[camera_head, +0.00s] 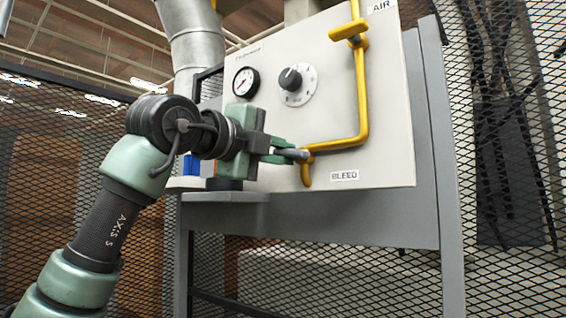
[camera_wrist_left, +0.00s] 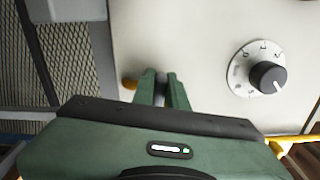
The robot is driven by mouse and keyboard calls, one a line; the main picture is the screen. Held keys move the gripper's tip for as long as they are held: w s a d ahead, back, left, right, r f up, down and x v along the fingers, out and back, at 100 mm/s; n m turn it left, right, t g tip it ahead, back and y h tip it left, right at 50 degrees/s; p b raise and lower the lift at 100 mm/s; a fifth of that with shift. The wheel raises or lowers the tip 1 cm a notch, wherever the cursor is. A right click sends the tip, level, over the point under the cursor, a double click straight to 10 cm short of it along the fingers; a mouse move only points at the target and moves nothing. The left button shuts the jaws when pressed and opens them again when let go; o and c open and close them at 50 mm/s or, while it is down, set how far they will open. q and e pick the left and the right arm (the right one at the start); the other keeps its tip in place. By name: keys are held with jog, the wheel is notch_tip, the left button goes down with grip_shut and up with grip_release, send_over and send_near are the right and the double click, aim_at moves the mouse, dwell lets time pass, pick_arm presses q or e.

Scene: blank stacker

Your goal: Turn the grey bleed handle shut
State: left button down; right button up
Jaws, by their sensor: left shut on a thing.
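The grey bleed handle (camera_head: 296,153) sticks out from the yellow pipe near the lower edge of the white panel, left of the BLEED label (camera_head: 344,175). My left gripper (camera_head: 285,152) is shut on the handle, with its green fingers on either side of it. In the left wrist view the grey handle (camera_wrist_left: 160,88) shows between the two fingers (camera_wrist_left: 161,90). The handle's exact angle is hard to tell, as the fingers cover much of it. My right gripper is not in view.
The white panel (camera_head: 385,110) carries a round gauge (camera_head: 246,82), a black dial knob (camera_head: 291,79) and yellow piping (camera_head: 361,95) with a valve near the AIR label. A grey ledge (camera_head: 225,197) juts out below. Mesh fencing (camera_head: 510,230) stands behind and to the right.

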pick_arm(q)
jog(key=shift+f+n+b, duration=0.15)
jog(key=shift+n+b, duration=0.35)
jog(key=shift+n, duration=0.4)
jog(key=c, duration=1.4)
grip_release()
jog(key=shift+a, duration=0.1)
jog(key=shift+c, duration=0.2)
jog(key=shift+s+a+f+b, duration=0.1)
jog(key=shift+s+a+b, duration=0.1)
jog(key=shift+s+b, duration=0.1)
jog(key=b+v, duration=0.2)
jog(key=v, duration=0.5)
